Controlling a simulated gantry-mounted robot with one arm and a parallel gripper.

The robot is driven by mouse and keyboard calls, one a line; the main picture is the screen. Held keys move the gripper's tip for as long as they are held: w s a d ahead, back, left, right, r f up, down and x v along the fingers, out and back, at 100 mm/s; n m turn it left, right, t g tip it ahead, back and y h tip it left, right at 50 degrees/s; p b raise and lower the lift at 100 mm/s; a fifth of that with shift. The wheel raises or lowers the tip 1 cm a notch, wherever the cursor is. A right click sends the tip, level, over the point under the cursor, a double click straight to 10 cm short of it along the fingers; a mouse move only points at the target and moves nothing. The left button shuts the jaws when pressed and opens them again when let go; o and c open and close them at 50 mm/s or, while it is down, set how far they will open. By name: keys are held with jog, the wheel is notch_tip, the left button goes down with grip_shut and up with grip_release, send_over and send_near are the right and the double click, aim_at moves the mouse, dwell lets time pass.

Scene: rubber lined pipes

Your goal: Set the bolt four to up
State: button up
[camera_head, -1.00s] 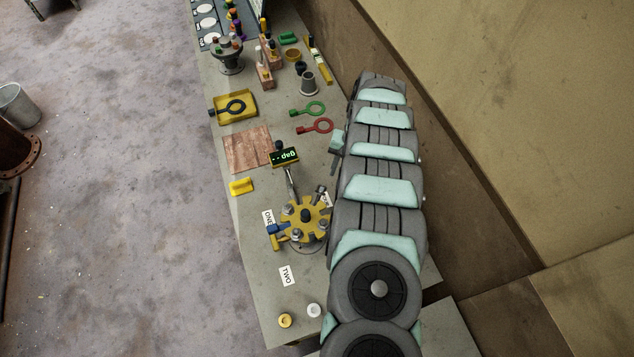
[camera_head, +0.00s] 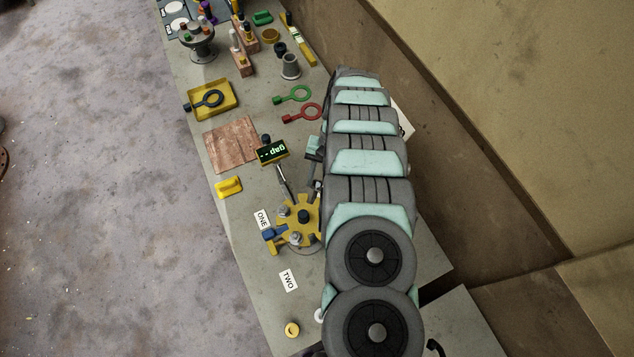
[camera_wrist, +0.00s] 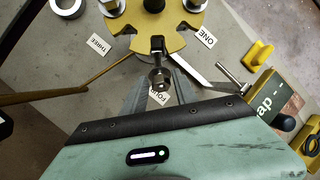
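The yellow slotted wheel (camera_head: 302,218) stands on the bench, with bolts in its slots. In the wrist view the wheel (camera_wrist: 182,20) fills the top. A metal bolt (camera_wrist: 160,76) sits at its near slot, beside the partly covered label FOUR (camera_wrist: 161,97). The bolt's exact tilt is hard to tell. My gripper (camera_wrist: 160,84) is open, one finger on each side of the bolt with gaps visible. In the head view my arm hides the gripper and this bolt.
A yellow block (camera_head: 228,187), a copper plate (camera_head: 232,143) and red and green ring tools lie farther back. A wall stands at right.

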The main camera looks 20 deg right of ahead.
aim_at(315, 195)
jog(key=shift+x, duration=1.5)
grip_shut()
